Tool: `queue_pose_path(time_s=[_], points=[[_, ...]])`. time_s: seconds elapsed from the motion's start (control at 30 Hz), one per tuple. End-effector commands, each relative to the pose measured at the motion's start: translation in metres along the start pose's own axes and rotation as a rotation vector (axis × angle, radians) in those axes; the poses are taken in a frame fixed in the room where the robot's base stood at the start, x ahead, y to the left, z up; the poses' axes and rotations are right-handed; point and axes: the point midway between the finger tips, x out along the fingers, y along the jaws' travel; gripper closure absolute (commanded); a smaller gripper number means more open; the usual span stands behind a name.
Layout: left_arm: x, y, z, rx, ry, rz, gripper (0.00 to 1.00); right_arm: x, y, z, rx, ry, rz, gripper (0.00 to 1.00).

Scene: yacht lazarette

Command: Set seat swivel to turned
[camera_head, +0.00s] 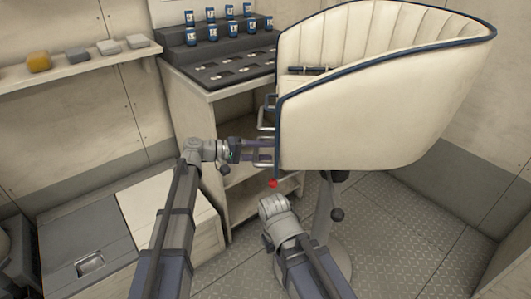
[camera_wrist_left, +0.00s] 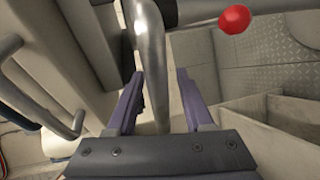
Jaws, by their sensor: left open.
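The seat (camera_head: 370,115) is a cream bucket chair with dark blue piping, standing on a metal pedestal (camera_head: 330,235). Metal tube handles (camera_head: 266,112) show at its left edge. A red knob (camera_head: 272,184) sits just below that edge; it also shows at the top of the left wrist view (camera_wrist_left: 235,19), on a dark rod. My left gripper (camera_head: 258,152) is at the seat's left edge, partly hidden by it. In the left wrist view its fingers (camera_wrist_left: 158,100) are open, with a grey metal tube (camera_wrist_left: 152,60) running between them. I cannot tell if they touch it. My right gripper does not show.
A cabinet with open shelves (camera_head: 245,190) stands behind my left gripper, with several small blue-labelled jars (camera_head: 210,33) on top. A wall shelf (camera_head: 75,65) holds several blocks. A low white locker (camera_head: 165,215) is at left. Textured floor (camera_head: 400,225) is clear at right.

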Motion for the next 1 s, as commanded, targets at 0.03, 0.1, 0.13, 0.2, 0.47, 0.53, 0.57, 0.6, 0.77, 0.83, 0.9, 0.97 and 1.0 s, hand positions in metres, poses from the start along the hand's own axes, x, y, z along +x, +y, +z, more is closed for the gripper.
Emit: queue_pose_path(time_s=[0.03, 0.1, 0.13, 0.2, 0.47, 0.53, 0.57, 0.6, 0.77, 0.83, 0.9, 0.97, 1.0], points=[[0.0025, -0.0002, 0.0001, 0.0, -0.001, 0.0, 0.48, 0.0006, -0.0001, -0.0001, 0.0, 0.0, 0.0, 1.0], [0.0037, 0.0, 0.0002, 0.0, 0.0, 0.0, 0.48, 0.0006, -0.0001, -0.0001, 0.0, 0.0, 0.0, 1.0], [0.0038, 0.0001, 0.0001, 0.0, 0.0, 0.0, 0.48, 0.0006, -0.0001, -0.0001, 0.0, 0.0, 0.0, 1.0], [0.0038, 0.0001, 0.0001, 0.0, 0.0, 0.0, 0.48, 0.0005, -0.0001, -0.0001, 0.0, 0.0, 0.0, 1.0], [0.0034, 0.0001, 0.0, 0.0, 0.0, 0.0, 0.64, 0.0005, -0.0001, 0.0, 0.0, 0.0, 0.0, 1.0], [0.0034, 0.0001, 0.0001, 0.0, 0.0, 0.0, 0.72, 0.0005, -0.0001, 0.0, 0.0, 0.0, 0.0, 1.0], [0.0033, 0.0001, 0.0, 0.0, 0.0, 0.0, 0.75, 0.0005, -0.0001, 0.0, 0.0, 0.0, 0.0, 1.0], [0.0033, 0.0001, 0.0001, 0.0, 0.0, 0.0, 0.8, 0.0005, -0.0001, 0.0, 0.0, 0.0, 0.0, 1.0], [0.0033, 0.0, 0.0001, 0.0, 0.0, -0.001, 0.97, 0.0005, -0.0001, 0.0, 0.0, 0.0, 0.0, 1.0], [0.0032, 0.0, 0.0001, 0.0, 0.0, -0.001, 1.0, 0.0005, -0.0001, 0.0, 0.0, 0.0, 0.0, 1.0], [0.0032, 0.0, 0.0001, 0.0, 0.0, -0.001, 1.0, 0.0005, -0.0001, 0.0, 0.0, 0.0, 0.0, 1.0], [0.0032, -0.0001, 0.0001, 0.0, 0.0, -0.001, 1.0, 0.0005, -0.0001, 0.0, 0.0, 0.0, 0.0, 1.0], [0.0032, -0.0001, 0.0001, 0.0, 0.0, -0.001, 1.0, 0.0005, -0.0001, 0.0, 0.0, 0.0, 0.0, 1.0]])
